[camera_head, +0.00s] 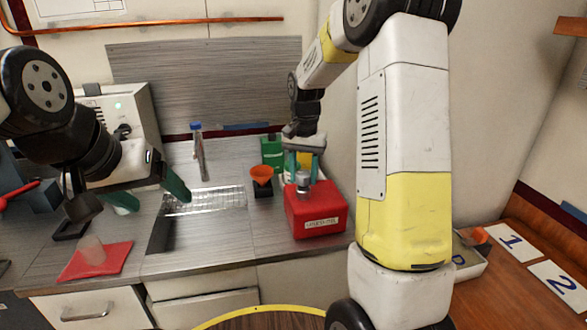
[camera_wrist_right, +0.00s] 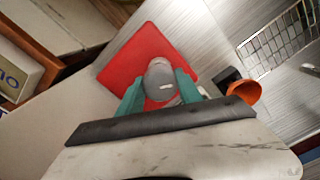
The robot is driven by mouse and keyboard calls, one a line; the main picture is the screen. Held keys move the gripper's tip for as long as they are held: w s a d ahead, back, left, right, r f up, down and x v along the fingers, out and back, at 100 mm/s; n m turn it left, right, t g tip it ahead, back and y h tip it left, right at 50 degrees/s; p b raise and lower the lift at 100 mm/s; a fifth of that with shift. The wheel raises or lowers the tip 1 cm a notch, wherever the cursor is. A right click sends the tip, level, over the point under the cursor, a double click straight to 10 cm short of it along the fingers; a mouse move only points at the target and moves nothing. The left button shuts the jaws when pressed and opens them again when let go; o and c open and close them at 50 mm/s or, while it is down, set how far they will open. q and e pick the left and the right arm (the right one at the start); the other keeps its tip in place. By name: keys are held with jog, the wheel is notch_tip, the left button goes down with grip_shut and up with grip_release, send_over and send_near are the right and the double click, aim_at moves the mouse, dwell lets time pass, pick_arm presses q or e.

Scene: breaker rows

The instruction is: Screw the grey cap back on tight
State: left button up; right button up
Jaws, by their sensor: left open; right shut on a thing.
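The grey cap (camera_head: 303,179) sits on top of the red canister (camera_head: 318,222), which stands on the counter and carries a label on its front. My right gripper (camera_head: 303,165) points down over the canister, with its green fingers closed around the cap. In the right wrist view the round grey cap (camera_wrist_right: 160,80) lies between the two fingers, above the red canister top (camera_wrist_right: 137,52). I cannot tell how tightly the cap sits on the neck. My left gripper (camera_head: 150,198) is open and empty at the left, above the counter and left of the sink.
An orange funnel (camera_head: 262,174) in a dark holder stands just left of the canister, with a green container (camera_head: 272,150) behind it. A sink (camera_head: 200,222) lies further left. A blue-capped bottle (camera_head: 198,150) stands behind.

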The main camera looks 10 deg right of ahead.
aim_at(304, 173)
jog(key=shift+f, duration=1)
jog(key=o, duration=1.4)
jog(key=shift+r, duration=0.15)
notch_tip(304, 173, up, 8)
jog(key=shift+f, duration=0.25)
